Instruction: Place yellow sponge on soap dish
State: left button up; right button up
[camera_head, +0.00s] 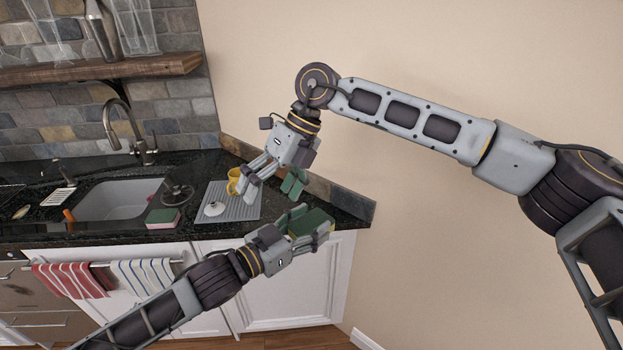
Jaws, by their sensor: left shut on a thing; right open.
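The yellow sponge (316,221) has a green scouring side facing up and a thin yellow edge showing. My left gripper (312,230) is shut on it and holds it in front of the counter's right end. The gripper hides part of it. A small white slatted dish, which looks like the soap dish (58,197), sits on the dark counter left of the sink, far to the left of the held sponge. My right gripper (270,188) is open and empty, above the counter's right part, up and left of the sponge.
A pink sponge (162,224) with a green top lies at the counter's front edge. A grey mat (243,208) holds a yellow mug (234,182) and a white lid (214,208). The sink (115,200) and faucet (113,125) lie between the mat and the dish.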

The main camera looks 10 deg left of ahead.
aim_at(312, 223)
jog(key=w+d+r+t+h, duration=0.1)
jog(key=d+r+t+h, duration=0.1)
jog(key=d+h, duration=0.3)
jog(key=shift+w+d+r+t, duration=0.3)
jog(key=shift+d+t, duration=0.3)
jog(key=shift+d, duration=1)
jog(key=shift+f, duration=0.2)
jog(key=shift+f, duration=5.85)
jog(key=c, duration=0.8)
pick_arm(q)
jog(key=o, duration=0.7)
jog(key=shift+o, duration=0.2)
jog(key=shift+f, duration=0.1)
